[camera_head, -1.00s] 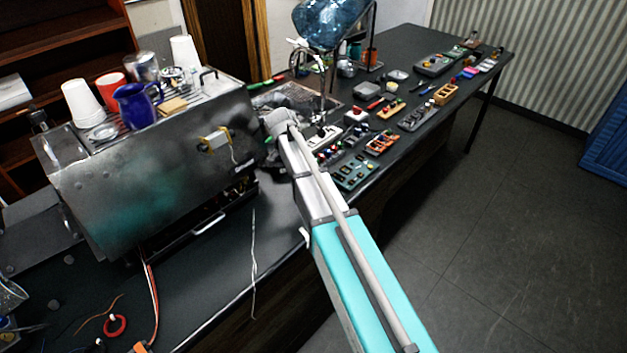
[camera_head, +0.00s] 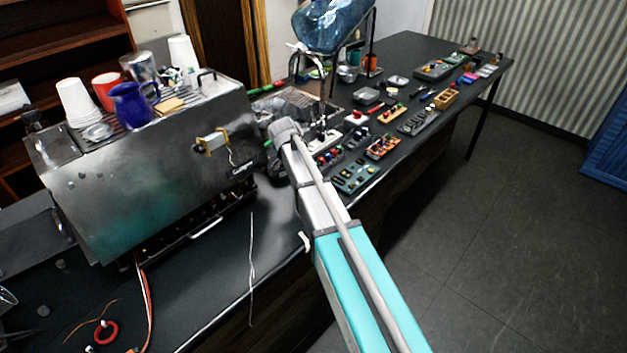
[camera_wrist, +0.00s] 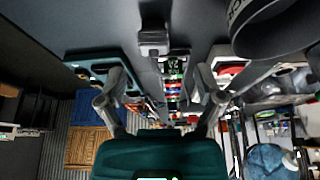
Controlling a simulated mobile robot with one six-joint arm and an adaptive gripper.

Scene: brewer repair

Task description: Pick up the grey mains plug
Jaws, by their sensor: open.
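A grey block with a short stem (camera_wrist: 154,40), which looks like the grey mains plug, lies on the dark tabletop in the upper middle of the wrist view. My gripper (camera_wrist: 162,74) is open, with its two fingers spread left and right in the wrist view. The grey block appears beyond the fingertips, roughly between them and slightly left of centre. Nothing is held.
A large metal brewer (camera_head: 150,165) with cups on top stands left of my arm. Several small boards (camera_head: 357,177) and parts crowd the counter to the right. A blue water bottle (camera_head: 333,25) sits in a stand behind. Loose wires (camera_head: 252,270) lie on the counter in front.

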